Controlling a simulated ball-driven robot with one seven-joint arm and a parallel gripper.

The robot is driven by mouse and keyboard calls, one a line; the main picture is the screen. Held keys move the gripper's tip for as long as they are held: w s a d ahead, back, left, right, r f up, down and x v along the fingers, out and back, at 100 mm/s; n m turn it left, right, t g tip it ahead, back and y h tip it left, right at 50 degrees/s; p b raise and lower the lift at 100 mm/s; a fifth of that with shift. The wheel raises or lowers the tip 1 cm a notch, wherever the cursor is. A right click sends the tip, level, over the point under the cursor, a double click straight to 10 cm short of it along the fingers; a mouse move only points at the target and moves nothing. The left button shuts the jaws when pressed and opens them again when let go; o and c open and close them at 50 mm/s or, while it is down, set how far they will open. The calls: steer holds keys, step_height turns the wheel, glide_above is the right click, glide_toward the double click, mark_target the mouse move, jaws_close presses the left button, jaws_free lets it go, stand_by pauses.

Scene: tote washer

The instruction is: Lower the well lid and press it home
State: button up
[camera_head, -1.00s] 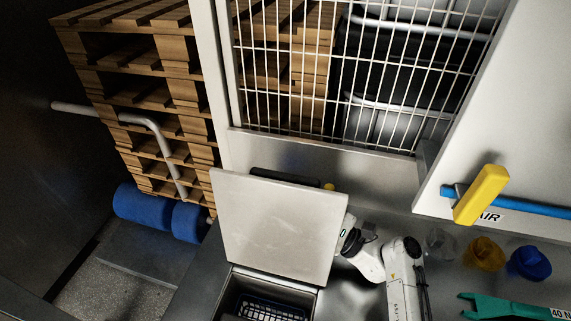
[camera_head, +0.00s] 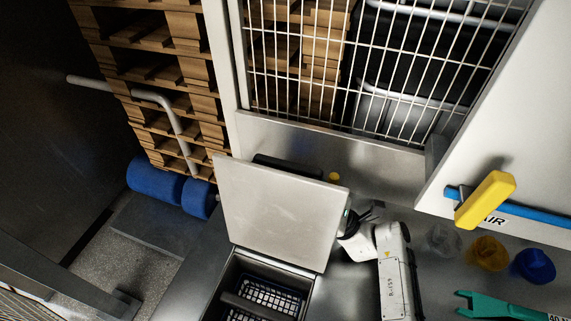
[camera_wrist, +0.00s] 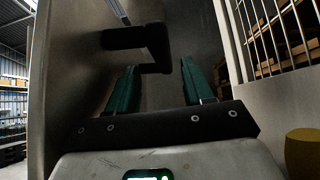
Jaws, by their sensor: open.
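The well lid (camera_head: 280,215) is a pale grey square panel, raised and tilted above the well. The open well (camera_head: 228,283) shows below its lower edge in the head view, with a dark blue basket (camera_head: 272,295) and a grey bar inside. My gripper (camera_head: 372,212) is just beyond the lid's right edge, partly hidden there. In the wrist view its two green fingers (camera_wrist: 158,84) are apart with nothing clasped. A black handle-like bar (camera_wrist: 138,38) lies ahead of the fingers, its lower end between them in the picture; I cannot tell whether they touch it.
A wire-mesh panel (camera_head: 340,65) stands behind the lid. Stacked pallets (camera_head: 165,75) and blue rollers (camera_head: 155,180) are at left. A yellow handle (camera_head: 485,200) is on the right wall. Yellow (camera_head: 488,253) and blue (camera_head: 535,265) cups and a green tool (camera_head: 500,306) lie at right.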

mark_target(287, 169)
steer(key=p+x, duration=0.3)
steer(key=x, duration=0.3)
steer(key=shift+w+a+r, duration=0.1)
steer(key=shift+a+r, duration=0.15)
steer(key=shift+r, duration=0.05)
jaws_close()
steer(key=shift+f, duration=0.1)
